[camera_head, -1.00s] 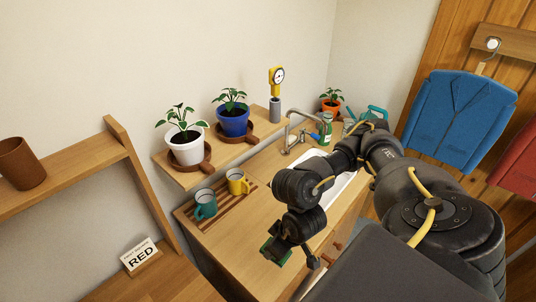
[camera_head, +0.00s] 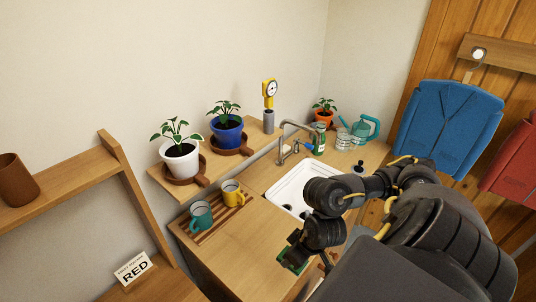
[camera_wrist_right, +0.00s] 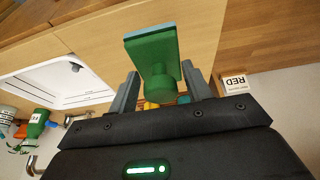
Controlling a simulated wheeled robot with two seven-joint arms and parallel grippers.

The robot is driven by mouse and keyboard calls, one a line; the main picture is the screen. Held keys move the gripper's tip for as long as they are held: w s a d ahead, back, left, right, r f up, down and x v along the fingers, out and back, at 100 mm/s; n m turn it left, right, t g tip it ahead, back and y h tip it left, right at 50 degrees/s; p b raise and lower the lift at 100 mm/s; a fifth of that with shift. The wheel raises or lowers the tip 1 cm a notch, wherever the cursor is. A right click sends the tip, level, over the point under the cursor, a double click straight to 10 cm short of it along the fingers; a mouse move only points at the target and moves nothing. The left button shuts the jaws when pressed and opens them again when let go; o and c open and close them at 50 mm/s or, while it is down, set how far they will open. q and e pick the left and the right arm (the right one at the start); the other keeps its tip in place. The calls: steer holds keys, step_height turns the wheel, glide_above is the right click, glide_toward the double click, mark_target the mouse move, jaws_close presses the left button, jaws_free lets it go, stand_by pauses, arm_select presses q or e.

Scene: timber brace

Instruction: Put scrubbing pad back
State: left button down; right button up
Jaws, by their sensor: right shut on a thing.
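The scrubbing pad is a green block with a round green knob and a light blue face. It shows in the right wrist view (camera_wrist_right: 152,52) and, partly hidden by my arm, at the bottom of the head view (camera_head: 291,262). My right gripper (camera_wrist_right: 160,84) is shut on the pad's knob, one grey finger on each side. My left gripper is not in view.
A teal mug (camera_head: 201,217) and a yellow mug (camera_head: 232,194) stand on a slatted rack left of the sink. A faucet (camera_head: 283,145), green bottle (camera_head: 319,140), glasses and a teal watering can (camera_head: 366,128) are behind. Bare counter lies between rack and sink.

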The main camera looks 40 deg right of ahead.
steer(key=w+d+f+b, duration=0.1)
steer(key=w+f+b, duration=0.2)
steer(key=w+d+f+b, duration=0.2)
steer(key=w+b, duration=0.1)
steer(key=w, duration=0.1)
steer(key=w+d+f+b, duration=0.2)
steer(key=w+f+b, duration=0.1)
steer(key=w+b, duration=0.1)
steer(key=shift+d+f, duration=0.15)
steer(key=shift+f, duration=0.15)
steer(key=shift+w+d+f, duration=0.2)
steer(key=shift+w+f, duration=0.3)
steer(key=shift+f, duration=0.05)
step_height(320, 180, down, 3)
steer(key=shift+w+d+f+b, duration=0.1)
steer(key=shift+b, duration=0.35)
steer(key=o, duration=1)
steer(key=shift+f, duration=0.1)
steer(key=shift+o, duration=0.2)
